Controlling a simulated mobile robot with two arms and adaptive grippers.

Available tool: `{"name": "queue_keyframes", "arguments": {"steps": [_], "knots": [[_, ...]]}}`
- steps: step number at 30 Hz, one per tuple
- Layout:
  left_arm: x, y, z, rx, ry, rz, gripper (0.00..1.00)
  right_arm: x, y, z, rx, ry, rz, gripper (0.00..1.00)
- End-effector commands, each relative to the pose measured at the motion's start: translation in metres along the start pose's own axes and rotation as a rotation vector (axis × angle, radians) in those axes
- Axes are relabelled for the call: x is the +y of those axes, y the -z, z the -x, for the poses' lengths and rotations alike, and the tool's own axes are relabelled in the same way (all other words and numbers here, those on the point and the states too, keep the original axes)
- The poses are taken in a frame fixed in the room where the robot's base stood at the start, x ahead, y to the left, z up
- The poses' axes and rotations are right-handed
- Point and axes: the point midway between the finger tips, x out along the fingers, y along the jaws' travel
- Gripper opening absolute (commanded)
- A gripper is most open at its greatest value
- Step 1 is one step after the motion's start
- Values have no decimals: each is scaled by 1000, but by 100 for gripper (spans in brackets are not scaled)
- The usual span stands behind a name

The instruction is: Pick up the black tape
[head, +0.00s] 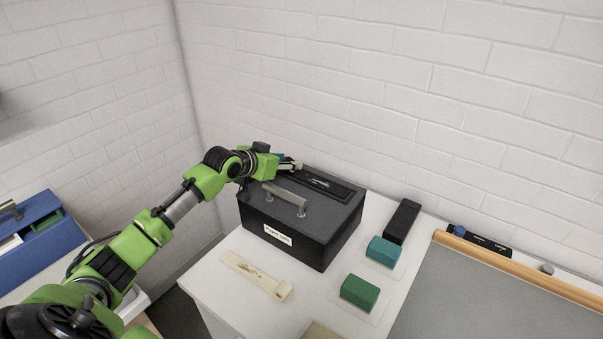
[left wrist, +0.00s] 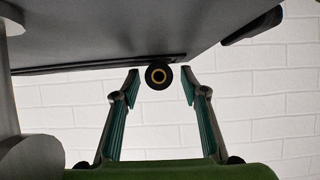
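How far the roll is from the fingers in depth I cannot tell. In the head view my left gripper (head: 290,164) reaches over the back left of a black box (head: 310,232) with a handle. I cannot make out the tape there. My right gripper is in neither view.
The box lid has a recessed black tray (head: 345,190) and a metal handle (head: 284,197). A teal block (head: 383,250), a green block (head: 360,291), a black block (head: 403,221) and a pale strip (head: 252,274) lie on the white table. A brick wall stands close behind.

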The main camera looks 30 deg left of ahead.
Motion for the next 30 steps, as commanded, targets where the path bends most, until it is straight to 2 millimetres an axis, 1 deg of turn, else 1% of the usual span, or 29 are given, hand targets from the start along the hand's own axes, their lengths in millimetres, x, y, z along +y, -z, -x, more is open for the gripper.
{"name": "queue_keyframes", "arguments": {"steps": [1, 4, 5, 17, 20, 23, 24, 26, 29, 30], "knots": [[0, 0, 0, 0, 0, 0, 30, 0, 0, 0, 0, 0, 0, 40], [0, 0, 0, 0, 0, 0, 4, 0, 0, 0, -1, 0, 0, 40], [0, 0, 0, 0, 0, 0, 2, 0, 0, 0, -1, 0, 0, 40], [0, 2, 1, 1, 0, 0, 2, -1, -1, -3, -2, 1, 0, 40], [-1, 8, 4, 2, 1, 0, 2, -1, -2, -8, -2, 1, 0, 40], [-1, 20, 10, 6, 1, -2, 2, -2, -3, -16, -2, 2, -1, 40], [-1, 25, 13, 5, 1, -2, 2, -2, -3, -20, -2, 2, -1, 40], [3, 31, 24, 3, 0, -3, 2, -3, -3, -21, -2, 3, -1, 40], [13, 42, 48, 5, 0, -7, 2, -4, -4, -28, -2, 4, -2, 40], [18, 48, 59, 6, 0, -8, 2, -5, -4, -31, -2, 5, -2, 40]]}}
